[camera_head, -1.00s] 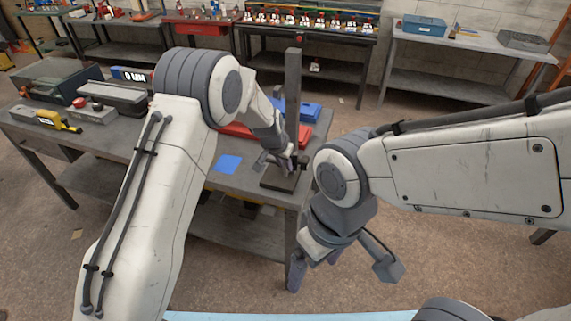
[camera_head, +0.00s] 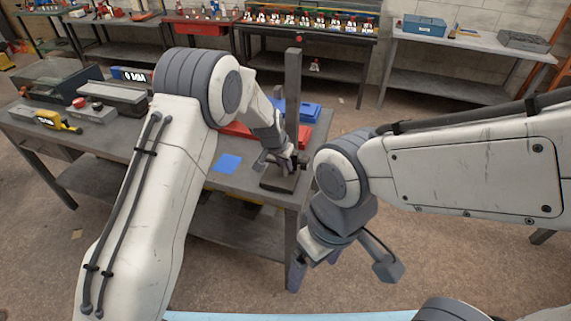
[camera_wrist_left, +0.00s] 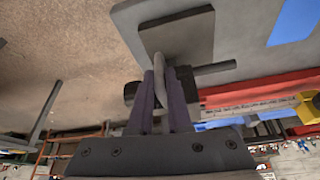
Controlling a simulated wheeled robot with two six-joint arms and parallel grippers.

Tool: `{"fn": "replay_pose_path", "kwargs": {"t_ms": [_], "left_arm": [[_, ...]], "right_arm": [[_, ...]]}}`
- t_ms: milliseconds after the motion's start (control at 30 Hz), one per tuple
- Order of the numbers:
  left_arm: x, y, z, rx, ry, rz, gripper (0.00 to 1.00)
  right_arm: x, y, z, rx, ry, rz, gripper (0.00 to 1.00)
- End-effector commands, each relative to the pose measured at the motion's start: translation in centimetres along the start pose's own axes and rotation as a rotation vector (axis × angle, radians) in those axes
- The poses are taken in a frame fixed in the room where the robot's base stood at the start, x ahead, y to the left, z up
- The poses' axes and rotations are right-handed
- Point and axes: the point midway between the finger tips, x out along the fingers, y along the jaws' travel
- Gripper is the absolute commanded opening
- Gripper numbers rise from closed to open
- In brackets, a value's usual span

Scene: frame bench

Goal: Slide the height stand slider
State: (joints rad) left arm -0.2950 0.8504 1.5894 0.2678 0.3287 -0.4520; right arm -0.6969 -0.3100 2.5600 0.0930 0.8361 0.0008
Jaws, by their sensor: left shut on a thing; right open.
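The height stand is a tall dark grey post (camera_head: 293,85) rising from a flat dark base (camera_head: 278,184) near the right front corner of the bench. My left gripper (camera_head: 279,163) is low on the stand, just above the base. The left wrist view shows its fingers (camera_wrist_left: 165,98) shut on a small grey part of the slider (camera_wrist_left: 171,84), with dark parts on both sides. The stand's base (camera_wrist_left: 178,36) lies beyond the fingertips. Much of the slider is hidden by the gripper. My right gripper (camera_head: 343,271) is open and empty, off the bench's right side.
A blue sheet (camera_head: 227,163) lies left of the stand on the bench (camera_head: 150,152). A blue box (camera_head: 305,112) and a red item (camera_head: 237,130) are behind the gripper. A yellow tool (camera_head: 58,121) and grey blocks are at the left. Floor is open to the right.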

Motion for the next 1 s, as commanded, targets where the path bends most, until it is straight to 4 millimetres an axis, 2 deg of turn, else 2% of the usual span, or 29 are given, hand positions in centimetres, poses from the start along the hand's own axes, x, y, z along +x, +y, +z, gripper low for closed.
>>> {"fn": "replay_pose_path", "kwargs": {"t_ms": [167,367,800,1000], "left_arm": [[-0.2,0.2,-0.1,0.004,-0.001,0.002,0.00],[-2.7,0.2,-1.2,0.004,0.002,0.001,0.00],[-13.9,0.2,-5.9,0.004,0.004,0.001,0.00],[-17.6,0.2,-7.4,0.003,0.003,0.001,0.00]], "right_arm": [[-0.1,0.0,0.0,0.000,0.000,0.000,0.89],[-1.4,-0.1,-0.1,0.001,0.000,0.000,0.89],[-6.4,-0.5,-0.3,0.001,0.000,0.000,0.89],[-8.0,-0.6,-0.4,-0.003,0.000,0.000,0.89]]}}
